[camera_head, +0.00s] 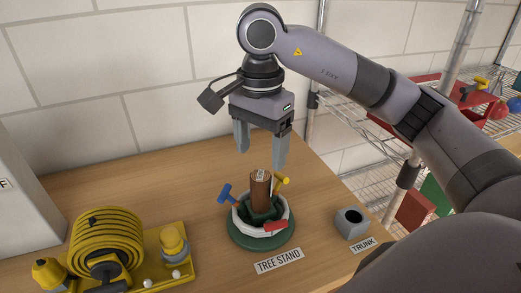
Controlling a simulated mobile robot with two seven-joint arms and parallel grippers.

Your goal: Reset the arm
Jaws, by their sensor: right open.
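My right gripper (262,152) is open and empty, with its fingers pointing down above the tree stand (246,238). My right arm comes in from the right and bends down at the wrist. The tree stand is a green round base with a white ring, on a wooden table (190,180). A brown trunk piece (261,190) stands upright in its middle, below the fingers and apart from them. Blue, yellow and red handles stick out around the ring. My left gripper is not in view.
A label reading TREE STAND (279,261) lies in front of the stand. A grey holder (352,223) sits by a TRUNK label (363,244). A yellow hose reel (105,245) is at front left. Wire shelves (470,95) stand at right, a tiled wall behind.

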